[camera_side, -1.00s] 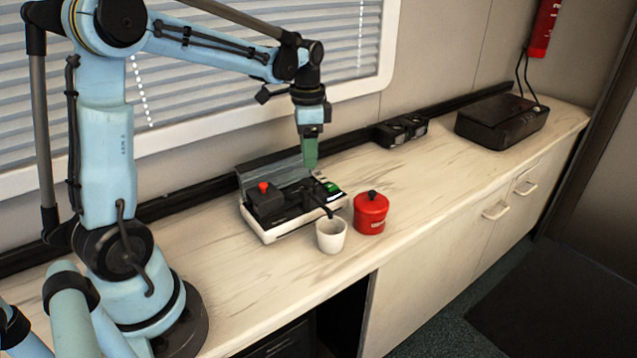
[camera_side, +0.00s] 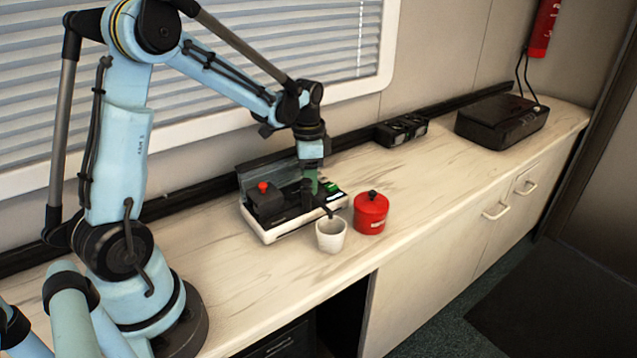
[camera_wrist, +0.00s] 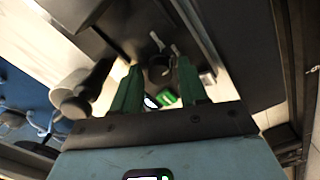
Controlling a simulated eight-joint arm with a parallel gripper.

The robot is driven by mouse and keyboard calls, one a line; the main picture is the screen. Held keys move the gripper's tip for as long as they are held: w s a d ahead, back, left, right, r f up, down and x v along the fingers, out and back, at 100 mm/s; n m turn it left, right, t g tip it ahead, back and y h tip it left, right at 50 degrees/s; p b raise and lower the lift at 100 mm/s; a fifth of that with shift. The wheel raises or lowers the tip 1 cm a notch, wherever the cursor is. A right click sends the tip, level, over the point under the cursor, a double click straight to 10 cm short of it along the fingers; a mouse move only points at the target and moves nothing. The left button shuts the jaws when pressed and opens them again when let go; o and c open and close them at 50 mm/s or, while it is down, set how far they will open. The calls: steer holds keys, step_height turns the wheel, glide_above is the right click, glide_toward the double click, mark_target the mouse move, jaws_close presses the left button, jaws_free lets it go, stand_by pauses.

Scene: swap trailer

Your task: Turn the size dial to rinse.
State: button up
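The low black and white machine (camera_side: 290,228) stands on the counter with a red knob (camera_side: 264,187) at its left end and a small green-lit panel (camera_side: 331,187) at its right. My gripper (camera_side: 312,190) points down over the machine's right half, its fingers low at the machine. In the wrist view my gripper's green fingers (camera_wrist: 157,68) are apart. A dark round knob (camera_wrist: 160,72), probably the size dial, shows between them; I cannot tell whether they touch it. The dial's marks and setting cannot be read. The green panel also shows in the wrist view (camera_wrist: 168,98).
A white cup (camera_side: 331,236) stands at the machine's front, under a dark spout. A red lidded canister (camera_side: 370,214) is just right of it. A dark double-knobbed device (camera_side: 402,131) and a black box (camera_side: 501,120) sit farther back.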

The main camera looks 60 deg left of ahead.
steer(key=c, duration=0.7)
steer(key=shift+c, duration=0.2)
steer(key=shift+n, duration=0.3)
steer(key=n, duration=0.9)
steer(key=shift+n, duration=0.3)
steer(key=o, duration=1)
steer(key=shift+o, duration=0.2)
